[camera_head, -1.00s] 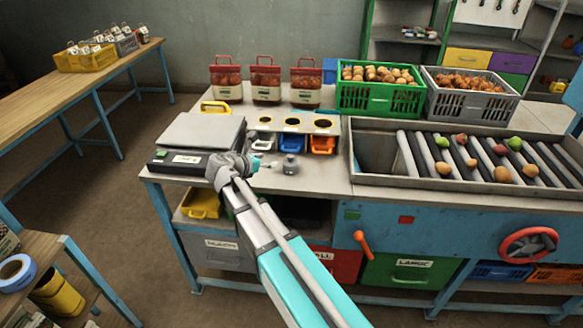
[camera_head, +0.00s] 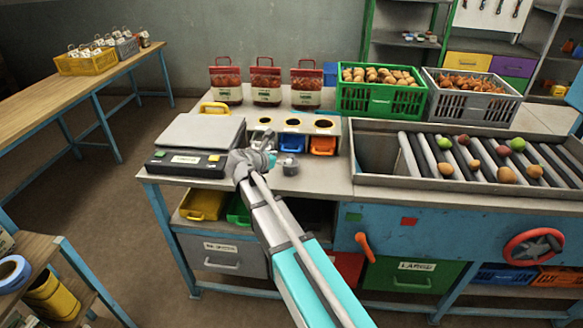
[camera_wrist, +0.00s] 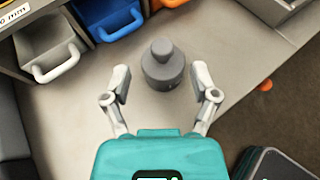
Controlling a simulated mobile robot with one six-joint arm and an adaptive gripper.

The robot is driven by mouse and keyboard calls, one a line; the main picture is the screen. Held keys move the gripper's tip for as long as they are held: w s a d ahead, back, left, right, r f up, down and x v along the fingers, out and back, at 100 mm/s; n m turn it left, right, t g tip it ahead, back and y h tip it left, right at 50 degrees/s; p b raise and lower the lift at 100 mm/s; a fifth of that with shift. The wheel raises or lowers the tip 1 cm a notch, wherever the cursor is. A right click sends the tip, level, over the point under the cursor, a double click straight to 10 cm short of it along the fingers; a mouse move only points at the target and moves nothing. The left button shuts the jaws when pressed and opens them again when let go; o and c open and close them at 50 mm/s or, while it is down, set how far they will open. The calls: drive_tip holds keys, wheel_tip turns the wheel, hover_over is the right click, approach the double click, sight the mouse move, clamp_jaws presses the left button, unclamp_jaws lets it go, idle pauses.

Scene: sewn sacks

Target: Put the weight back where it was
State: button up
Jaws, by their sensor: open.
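The weight (camera_wrist: 163,68) is a dark grey cylinder with a knob on top. It stands upright on the bare tabletop, and in the head view it shows just right of my gripper (camera_head: 268,158). In the wrist view my gripper (camera_wrist: 160,88) is open, with one finger on each side of the weight's near edge. I see a gap between each finger and the weight. The scale (camera_head: 203,133), with a flat grey plate and a black front, stands to the left of the gripper; its plate is empty.
Behind the weight is a sorter with three round holes and white, blue (camera_head: 288,141) and orange (camera_head: 323,145) bins below. The roller tray (camera_head: 352,160) with fruit is to the right. Red-brown sacks (camera_head: 266,85) and a green crate (camera_head: 380,105) stand at the back.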

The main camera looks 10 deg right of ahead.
sight(290, 156)
drive_tip(key=shift+b+x, duration=0.95)
drive_tip(key=shift+x, duration=1.65)
drive_tip(key=shift+s+d, duration=0.1)
drive_tip(key=shift+r, duration=0.1)
clamp_jaws()
